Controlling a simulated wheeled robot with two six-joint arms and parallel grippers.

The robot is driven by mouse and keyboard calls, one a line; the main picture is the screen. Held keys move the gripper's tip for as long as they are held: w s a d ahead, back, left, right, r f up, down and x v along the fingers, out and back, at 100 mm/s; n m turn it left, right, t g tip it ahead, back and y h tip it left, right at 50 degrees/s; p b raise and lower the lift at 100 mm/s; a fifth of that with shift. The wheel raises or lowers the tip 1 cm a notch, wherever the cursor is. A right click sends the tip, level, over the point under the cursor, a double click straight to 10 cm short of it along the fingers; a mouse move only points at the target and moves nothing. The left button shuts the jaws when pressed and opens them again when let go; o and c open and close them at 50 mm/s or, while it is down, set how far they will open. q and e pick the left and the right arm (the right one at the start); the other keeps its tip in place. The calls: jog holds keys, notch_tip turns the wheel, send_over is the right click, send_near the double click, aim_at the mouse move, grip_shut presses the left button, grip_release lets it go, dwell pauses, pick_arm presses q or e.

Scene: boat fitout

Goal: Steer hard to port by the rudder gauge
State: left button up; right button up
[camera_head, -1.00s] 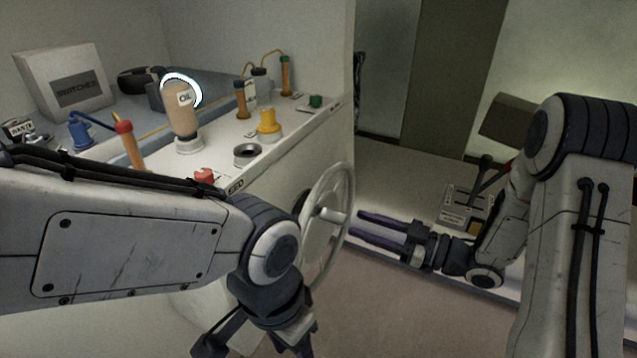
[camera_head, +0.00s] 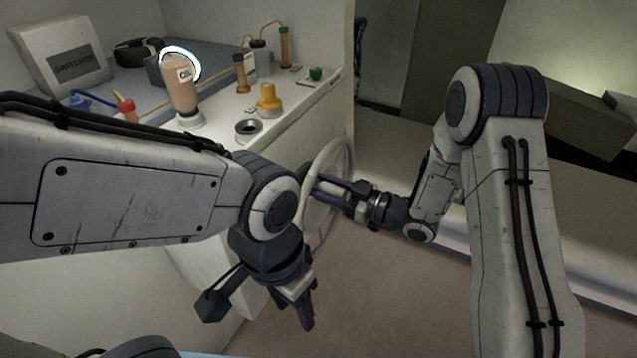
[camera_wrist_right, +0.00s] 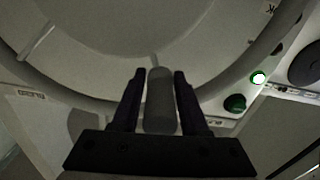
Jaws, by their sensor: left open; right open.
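The pale steering wheel (camera_head: 347,155) stands on the side of the white console. Its rim curves across the right wrist view (camera_wrist_right: 215,100). The wheel's handle knob (camera_wrist_right: 160,100) lies between the two dark fingers of my right gripper (camera_wrist_right: 157,75). The fingers are open, with a narrow gap on each side of the knob. In the head view my right gripper (camera_head: 317,186) reaches across the wheel and partly covers it. My left gripper (camera_head: 300,308) is open and empty, low in front of the console, apart from the wheel. I cannot make out a rudder gauge.
A switches box (camera_head: 70,58) stands at the back left. Open floor (camera_head: 390,300) lies below the wheel.

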grip_shut()
dwell(1.4)
